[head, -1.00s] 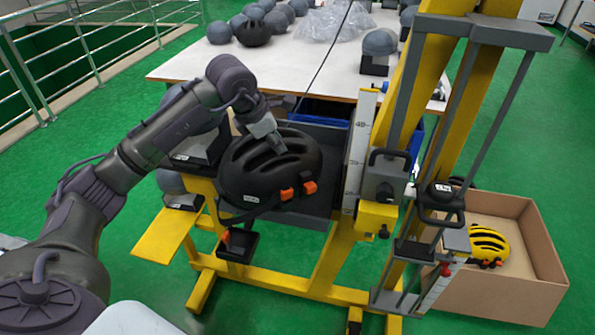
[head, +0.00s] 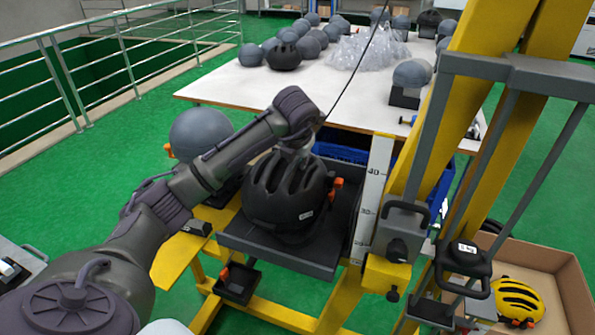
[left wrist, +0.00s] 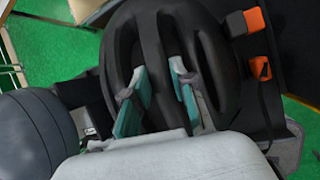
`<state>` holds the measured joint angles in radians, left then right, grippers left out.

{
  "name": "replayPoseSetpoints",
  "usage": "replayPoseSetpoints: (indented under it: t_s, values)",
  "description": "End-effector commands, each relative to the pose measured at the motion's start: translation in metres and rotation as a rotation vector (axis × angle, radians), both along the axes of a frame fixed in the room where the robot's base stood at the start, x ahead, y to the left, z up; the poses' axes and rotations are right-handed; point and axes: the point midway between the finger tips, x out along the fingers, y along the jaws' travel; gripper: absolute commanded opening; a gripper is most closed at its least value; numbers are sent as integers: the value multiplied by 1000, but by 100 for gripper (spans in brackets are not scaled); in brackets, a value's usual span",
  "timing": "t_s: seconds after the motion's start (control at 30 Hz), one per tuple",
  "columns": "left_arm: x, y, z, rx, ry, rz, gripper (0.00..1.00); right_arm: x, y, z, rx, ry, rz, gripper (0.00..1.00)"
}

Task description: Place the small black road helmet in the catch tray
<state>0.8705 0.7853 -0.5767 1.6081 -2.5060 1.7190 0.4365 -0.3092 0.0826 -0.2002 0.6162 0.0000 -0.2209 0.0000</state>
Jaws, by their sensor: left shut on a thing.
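The small black road helmet (head: 280,205), vented with orange clips, is upright above or in the dark grey catch tray (head: 275,255) of the yellow drop tower. I cannot tell whether its underside touches the tray floor. My left gripper (head: 302,158) reaches in from the left and is shut on the helmet's top. In the left wrist view the fingers (left wrist: 160,95) close across ribs of the helmet (left wrist: 212,55), whose lower part is hidden by the gripper body. My right gripper is not in view.
A grey headform (head: 200,132) stands left of the tray. The marked scale (head: 372,195) and yellow post stand close on the right. A white table (head: 225,90) holds several headforms behind. A cardboard box (head: 560,285) holds a yellow helmet (head: 517,300).

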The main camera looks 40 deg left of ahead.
Motion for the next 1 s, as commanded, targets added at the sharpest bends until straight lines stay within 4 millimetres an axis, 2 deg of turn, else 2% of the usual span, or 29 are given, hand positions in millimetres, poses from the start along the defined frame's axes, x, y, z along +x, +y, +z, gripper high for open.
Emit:
replayPoseSetpoints:
  t_s: [0.27, 0.53, 0.57, 0.7, 1.0]
  values:
    - [0, -1, -33, -1, 1, -1, 0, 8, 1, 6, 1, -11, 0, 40]
    - [0, 0, -36, 0, -2, -2, 0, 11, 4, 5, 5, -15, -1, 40]
    - [0, 0, -37, -1, 1, -1, 27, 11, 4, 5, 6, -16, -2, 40]
    - [0, 0, -37, -1, 0, -1, 50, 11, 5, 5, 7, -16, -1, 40]
    - [0, -1, -35, -1, 0, -3, 50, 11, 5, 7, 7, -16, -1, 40]
